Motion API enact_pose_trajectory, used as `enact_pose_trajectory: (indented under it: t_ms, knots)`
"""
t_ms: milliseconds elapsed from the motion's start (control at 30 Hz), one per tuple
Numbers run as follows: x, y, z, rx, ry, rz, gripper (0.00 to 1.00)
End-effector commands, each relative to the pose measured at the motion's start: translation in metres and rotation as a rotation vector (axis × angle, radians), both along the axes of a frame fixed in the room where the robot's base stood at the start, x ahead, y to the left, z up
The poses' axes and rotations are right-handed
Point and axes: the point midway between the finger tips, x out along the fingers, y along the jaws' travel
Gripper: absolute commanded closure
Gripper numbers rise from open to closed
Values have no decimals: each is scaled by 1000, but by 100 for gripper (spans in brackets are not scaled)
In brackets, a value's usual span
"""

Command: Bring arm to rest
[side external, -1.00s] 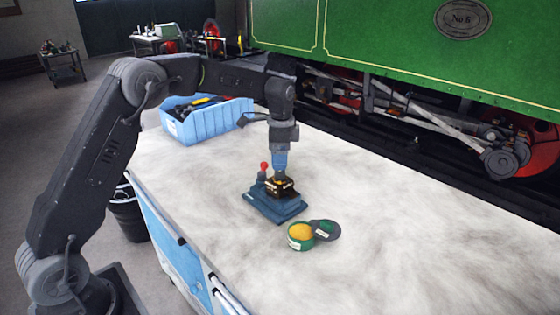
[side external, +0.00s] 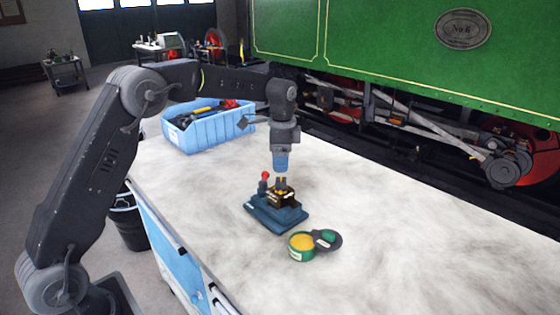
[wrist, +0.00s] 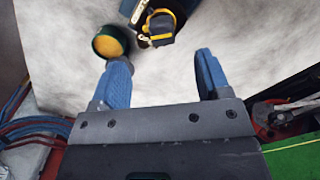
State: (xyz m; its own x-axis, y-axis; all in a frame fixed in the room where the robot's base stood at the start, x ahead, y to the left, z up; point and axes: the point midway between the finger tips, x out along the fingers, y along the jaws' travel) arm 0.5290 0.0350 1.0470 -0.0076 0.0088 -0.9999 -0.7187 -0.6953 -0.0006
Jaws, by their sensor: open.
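My gripper (side external: 281,165) hangs pointing down over the bench, a little above a dark piece with yellow parts (side external: 283,196). Its two blue fingers are spread with nothing between them; the open gripper also shows in the wrist view (wrist: 163,57). The dark piece sits upright on a blue fixture (side external: 270,216) with a red-knobbed lever. In the wrist view the dark piece (wrist: 161,28) lies beyond the fingertips, apart from them. My arm reaches over the bench from the left.
A green tin with yellow contents (side external: 301,245) stands in front of the fixture, its dark lid (side external: 327,239) beside it. A blue bin of tools (side external: 205,131) stands at the bench's back left. The bench's right side is clear.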

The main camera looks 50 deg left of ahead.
Motion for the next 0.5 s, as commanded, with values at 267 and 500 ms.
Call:
enact_pose_trajectory:
  t_ms: [267, 500]
  knots:
    - [-39, -18, 48, 5, -78, 109, 30]
    - [-120, -45, 99, -14, -204, 306, 30]
